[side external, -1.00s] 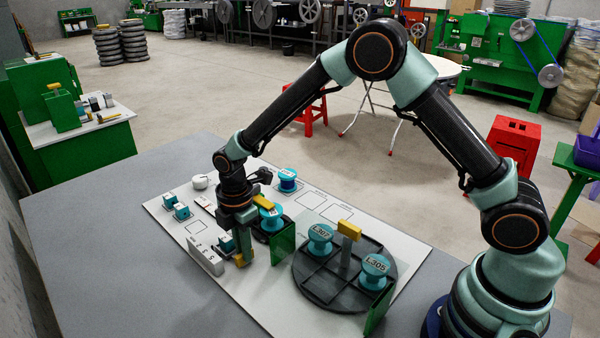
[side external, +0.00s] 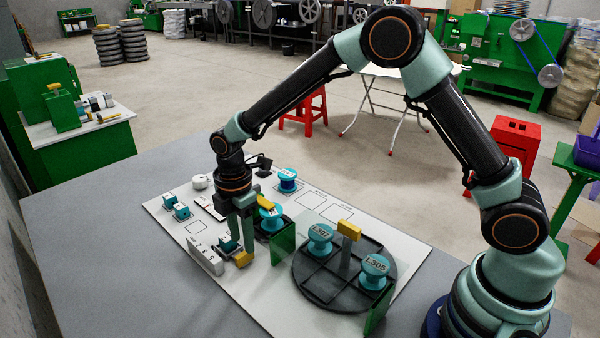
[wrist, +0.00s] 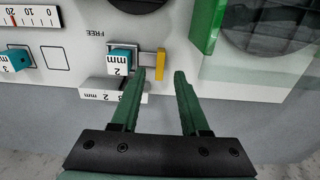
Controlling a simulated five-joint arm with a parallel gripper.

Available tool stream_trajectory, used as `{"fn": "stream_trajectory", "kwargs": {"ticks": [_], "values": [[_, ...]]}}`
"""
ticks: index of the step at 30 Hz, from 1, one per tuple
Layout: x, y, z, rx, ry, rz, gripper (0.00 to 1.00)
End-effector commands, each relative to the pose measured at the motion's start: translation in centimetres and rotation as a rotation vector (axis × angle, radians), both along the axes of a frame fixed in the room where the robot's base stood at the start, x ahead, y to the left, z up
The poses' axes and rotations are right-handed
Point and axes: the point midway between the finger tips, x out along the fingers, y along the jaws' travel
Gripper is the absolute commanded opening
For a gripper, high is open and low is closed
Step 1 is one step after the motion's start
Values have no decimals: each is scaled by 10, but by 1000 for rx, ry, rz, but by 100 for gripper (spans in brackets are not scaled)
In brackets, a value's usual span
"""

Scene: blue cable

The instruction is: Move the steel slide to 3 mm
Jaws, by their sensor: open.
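The steel slide (wrist: 147,58) is a short grey bar with a yellow end tab (wrist: 161,64); the tab also shows in the side view (side external: 243,259). Its bar runs to a teal block marked 2 mm (wrist: 120,58), beside a pale scale plate (side external: 206,261) whose numbers are partly hidden in the wrist view. My gripper (wrist: 160,76) is open and empty. Its fingertips lie on either side of the yellow tab in the wrist view, the tab slightly beyond them. In the side view my gripper (side external: 242,246) is just above the tab; contact cannot be told.
A green clear-sided panel (side external: 283,242) stands close to the right of my gripper. Beyond it is a dark round turntable (side external: 315,293) with teal spools. Other teal blocks (side external: 181,211) sit at the board's left. The grey table in front is clear.

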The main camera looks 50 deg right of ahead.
Motion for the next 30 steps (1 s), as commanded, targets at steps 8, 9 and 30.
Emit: {"fn": "stream_trajectory", "kwargs": {"ticks": [8, 9, 30], "values": [[1, 0, 58, 2, -6, 0, 45], [1, 0, 64, 2, -5, 0, 45], [-1, -4, 94, 5, -14, -35, 45]]}}
